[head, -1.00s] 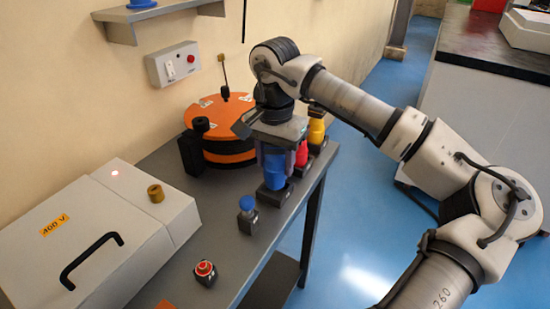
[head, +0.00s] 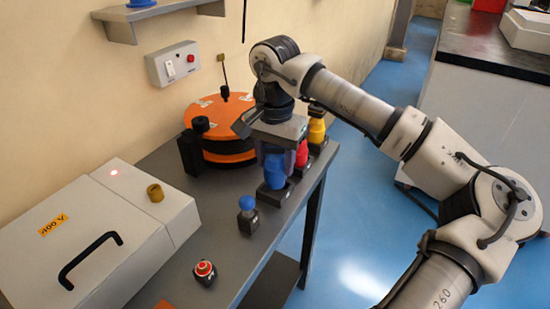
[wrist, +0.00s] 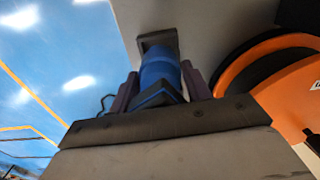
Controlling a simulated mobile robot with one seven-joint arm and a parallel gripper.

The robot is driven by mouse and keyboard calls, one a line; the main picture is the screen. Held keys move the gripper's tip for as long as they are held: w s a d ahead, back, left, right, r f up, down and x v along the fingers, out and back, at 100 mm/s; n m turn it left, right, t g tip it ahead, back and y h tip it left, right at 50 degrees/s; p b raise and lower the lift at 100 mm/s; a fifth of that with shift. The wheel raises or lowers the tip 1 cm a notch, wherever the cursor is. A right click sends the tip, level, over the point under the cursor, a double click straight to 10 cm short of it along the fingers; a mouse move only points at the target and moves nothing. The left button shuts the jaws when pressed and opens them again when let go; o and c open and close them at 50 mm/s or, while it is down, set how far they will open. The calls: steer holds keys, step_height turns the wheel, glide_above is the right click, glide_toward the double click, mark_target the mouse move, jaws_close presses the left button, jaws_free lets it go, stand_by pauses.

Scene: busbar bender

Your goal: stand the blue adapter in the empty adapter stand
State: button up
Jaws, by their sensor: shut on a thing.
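The blue adapter (head: 275,174) is upright in the grip of my gripper (head: 277,158), near the right edge of the grey bench. In the wrist view the blue adapter (wrist: 159,68) lies between the two dark fingers of my gripper (wrist: 160,85), which are shut on it. The black adapter stand (head: 273,194) is directly below the adapter. Its dark square base (wrist: 158,40) shows past the adapter's far end in the wrist view. The adapter's lower end meets the stand; I cannot tell how deep it sits.
A red adapter (head: 302,154) and a yellow adapter (head: 316,131) stand close behind. An orange and black drum (head: 222,122) is behind left. A white 400 V box (head: 85,250) fills the left.

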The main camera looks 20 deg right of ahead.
mark_target(275, 171)
steer(key=shift+f+b, duration=1.4)
steer(key=shift+f, duration=0.25)
steer(key=o, duration=1.1)
steer(key=shift+o, duration=0.2)
step_height(275, 171, up, 14)
steer(key=shift+f, duration=0.1)
